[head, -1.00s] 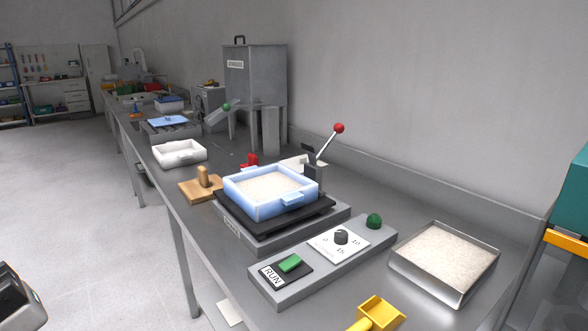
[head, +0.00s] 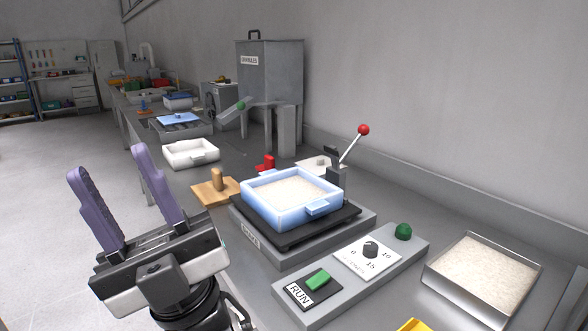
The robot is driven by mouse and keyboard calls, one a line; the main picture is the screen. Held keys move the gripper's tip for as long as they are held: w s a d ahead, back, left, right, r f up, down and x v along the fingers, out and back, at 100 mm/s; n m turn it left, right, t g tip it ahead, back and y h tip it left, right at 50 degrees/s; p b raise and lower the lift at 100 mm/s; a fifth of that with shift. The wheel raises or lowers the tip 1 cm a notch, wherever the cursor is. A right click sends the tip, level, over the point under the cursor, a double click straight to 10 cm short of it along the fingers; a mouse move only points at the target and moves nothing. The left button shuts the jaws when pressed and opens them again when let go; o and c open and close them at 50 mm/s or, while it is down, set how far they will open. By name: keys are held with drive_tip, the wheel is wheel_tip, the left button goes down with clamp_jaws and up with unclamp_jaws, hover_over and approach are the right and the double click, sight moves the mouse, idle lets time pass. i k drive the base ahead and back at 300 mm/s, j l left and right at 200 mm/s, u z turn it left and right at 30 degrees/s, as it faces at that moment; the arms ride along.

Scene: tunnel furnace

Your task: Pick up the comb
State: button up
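The likeliest comb is a tan wooden piece (head: 208,193), a flat plate with an upright rounded handle. It lies on the grey bench left of the blue tray; any teeth cannot be made out. My gripper (head: 107,163) is in the left foreground of the head view, with two long purple fingers pointing up. The fingers stand wide apart with nothing between them. The gripper is left of the wooden piece and apart from it, and partly covers the bench's front edge.
A blue tray (head: 323,207) of pale granules sits on a black plate. Behind it are a red-knobbed lever (head: 352,147) and a small red object (head: 266,164). A control panel (head: 405,262) and metal tray (head: 440,281) stand right. A white tray (head: 190,158) lies farther back.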

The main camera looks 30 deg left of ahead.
sight(270, 160)
drive_tip(key=k+j+z, duration=0.1)
drive_tip(key=j+z, duration=0.3)
drive_tip(key=j, duration=1.15)
drive_tip(key=k+j+z, duration=0.15)
drive_tip(key=j, duration=0.9)
drive_tip(key=k+j+z, duration=0.1)
drive_tip(key=j, duration=0.4)
